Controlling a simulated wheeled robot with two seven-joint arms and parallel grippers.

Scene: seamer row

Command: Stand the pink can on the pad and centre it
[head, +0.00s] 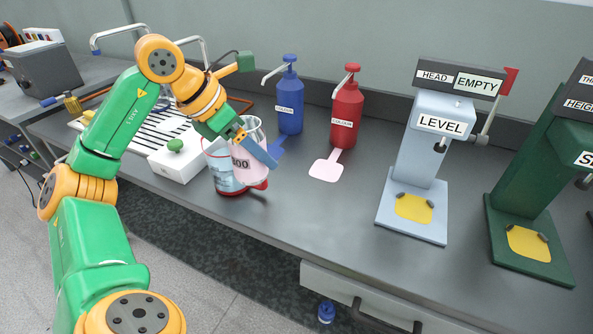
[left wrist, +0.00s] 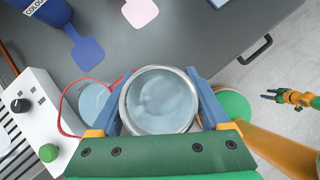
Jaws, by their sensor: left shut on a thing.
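The pink can (head: 243,158) is between the blue fingers of my left gripper (head: 256,150), which is shut on it. In the left wrist view its round open top (left wrist: 159,101) shows a pale grey-blue inside, with a finger on each side. Yellow pads lie on the base of the light-blue LEVEL machine (head: 413,207) and the green machine (head: 528,243). A pink pad (head: 326,169) lies before the red pump bottle. A small gripper, seemingly my right (left wrist: 272,96), shows at the right of the left wrist view, too small to judge.
Blue (head: 290,105) and red (head: 347,110) pump bottles stand at the back. A white box with a green knob (head: 176,150) is at left. The bench between pink pad and LEVEL machine is clear.

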